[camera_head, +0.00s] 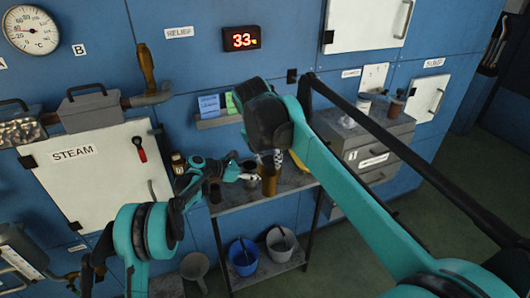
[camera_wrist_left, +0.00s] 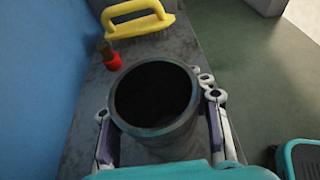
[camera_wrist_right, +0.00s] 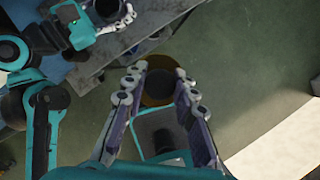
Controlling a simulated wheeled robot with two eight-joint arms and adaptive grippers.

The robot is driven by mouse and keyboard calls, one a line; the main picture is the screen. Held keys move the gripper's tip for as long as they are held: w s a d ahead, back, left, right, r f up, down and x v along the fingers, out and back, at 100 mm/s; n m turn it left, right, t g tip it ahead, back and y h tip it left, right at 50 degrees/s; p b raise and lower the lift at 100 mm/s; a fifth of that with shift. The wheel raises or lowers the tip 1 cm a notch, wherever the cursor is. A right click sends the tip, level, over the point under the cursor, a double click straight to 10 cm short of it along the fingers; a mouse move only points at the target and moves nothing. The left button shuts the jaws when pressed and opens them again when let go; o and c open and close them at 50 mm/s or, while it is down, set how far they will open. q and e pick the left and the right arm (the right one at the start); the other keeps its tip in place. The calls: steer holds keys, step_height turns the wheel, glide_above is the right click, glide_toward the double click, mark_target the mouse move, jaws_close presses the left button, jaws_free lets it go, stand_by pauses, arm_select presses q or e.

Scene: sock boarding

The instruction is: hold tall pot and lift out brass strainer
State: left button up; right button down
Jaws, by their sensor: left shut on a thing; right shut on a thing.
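The tall pot (camera_wrist_left: 165,125) is a dark grey cylinder, and its open mouth shows only dark inside. My left gripper (camera_wrist_left: 158,98) is shut around its upper sides over the bench; the pot also shows at the upper left of the right wrist view (camera_wrist_right: 107,9). The brass strainer (camera_wrist_right: 153,98) is a round brass piece with a dark inside, between the fingertips of my right gripper (camera_wrist_right: 160,76), which is shut on it. It hangs apart from the pot, beside the bench edge. In the head view the strainer (camera_head: 269,184) looks like a brown cylinder below my right arm.
A yellow-handled brush (camera_wrist_left: 139,17) and a small red and brass object (camera_wrist_left: 111,58) lie on the grey bench (camera_wrist_left: 85,125). A blue bucket (camera_head: 243,258) and a pale bucket (camera_head: 281,245) stand on its lower shelf. A grey drawer cabinet (camera_head: 372,155) is at right.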

steer(key=shift+s, duration=0.1)
arm_select(q)
steer(key=o, duration=1.6)
steer(key=shift+o, duration=0.2)
